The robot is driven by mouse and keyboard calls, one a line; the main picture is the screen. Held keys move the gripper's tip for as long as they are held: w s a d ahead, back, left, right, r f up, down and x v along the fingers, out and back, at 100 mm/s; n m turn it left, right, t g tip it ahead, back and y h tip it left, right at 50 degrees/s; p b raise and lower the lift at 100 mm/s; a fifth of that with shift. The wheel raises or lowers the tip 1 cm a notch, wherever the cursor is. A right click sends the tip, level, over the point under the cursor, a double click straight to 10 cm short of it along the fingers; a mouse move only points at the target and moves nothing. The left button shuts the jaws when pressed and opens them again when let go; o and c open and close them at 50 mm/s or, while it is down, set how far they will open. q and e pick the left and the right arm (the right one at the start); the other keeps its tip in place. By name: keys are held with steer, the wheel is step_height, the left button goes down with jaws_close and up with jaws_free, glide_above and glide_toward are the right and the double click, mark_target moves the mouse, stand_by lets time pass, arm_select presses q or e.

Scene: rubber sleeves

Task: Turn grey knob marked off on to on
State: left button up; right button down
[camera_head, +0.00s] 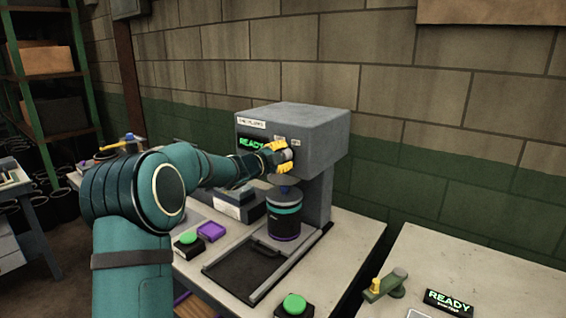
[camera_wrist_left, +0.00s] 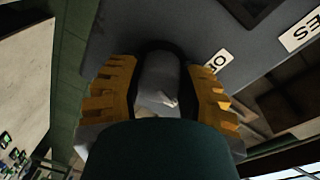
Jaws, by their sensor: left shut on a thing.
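The grey knob (camera_head: 289,155) is on the front of a grey machine (camera_head: 300,116), to the right of its green READY display (camera_head: 251,142). Small white labels (camera_head: 296,142) sit above the knob, too small to read in the head view. My left gripper (camera_head: 283,157) is shut on the knob, its yellow fingers above and below it. In the left wrist view the knob (camera_wrist_left: 158,80) lies between the two yellow fingers (camera_wrist_left: 160,92), with a partly hidden label (camera_wrist_left: 218,62) beside it. My right gripper is not in view.
Below the machine head stands a dark canister (camera_head: 285,222) with a teal band. A black tray (camera_head: 245,262), green buttons (camera_head: 294,304) and a purple square (camera_head: 211,231) are on the table. A second table (camera_head: 440,262) stands at the right, with a gap between.

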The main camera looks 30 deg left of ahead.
arm_select(q)
steer(key=shift+r+m+b, duration=0.15)
steer(key=shift+m+b, duration=0.35)
steer(key=shift+m, duration=0.3)
steer(key=o, duration=1.2)
steer(key=shift+o, duration=0.2)
steer(key=s+a, duration=0.1)
steer(key=s, duration=1.1)
steer(key=shift+a+r, duration=0.2)
steer(key=shift+r, duration=0.15)
steer(key=shift+w, duration=0.1)
